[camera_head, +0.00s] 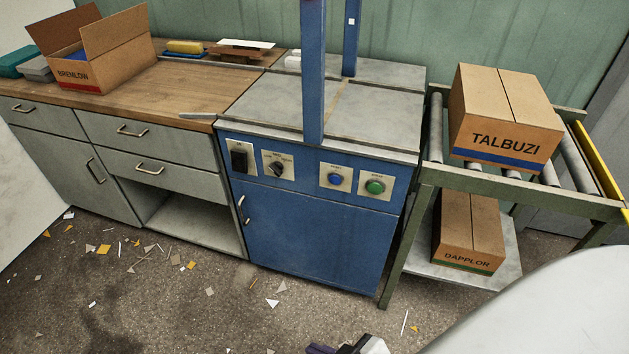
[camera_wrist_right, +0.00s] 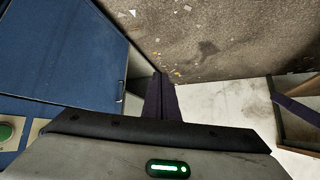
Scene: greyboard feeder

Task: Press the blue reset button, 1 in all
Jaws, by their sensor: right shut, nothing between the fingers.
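The blue reset button (camera_head: 335,180) is a round button on a pale plate on the front of the blue machine (camera_head: 310,230). A green button (camera_head: 375,187) sits to its right. My right gripper (camera_head: 321,349) shows only in part at the bottom edge of the head view, apart from the machine and well below the buttons. In the right wrist view its dark fingers (camera_wrist_right: 160,82) are shut and empty. That view also shows the green button (camera_wrist_right: 6,130) at the left edge; the blue button does not show there. My left gripper is out of view.
A black switch (camera_head: 239,157) and a rotary knob (camera_head: 277,168) are left of the buttons. A blue post (camera_head: 313,75) rises above the panel. A roller conveyor (camera_head: 420,215) with boxes stands to the right. The floor in front has scattered scraps.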

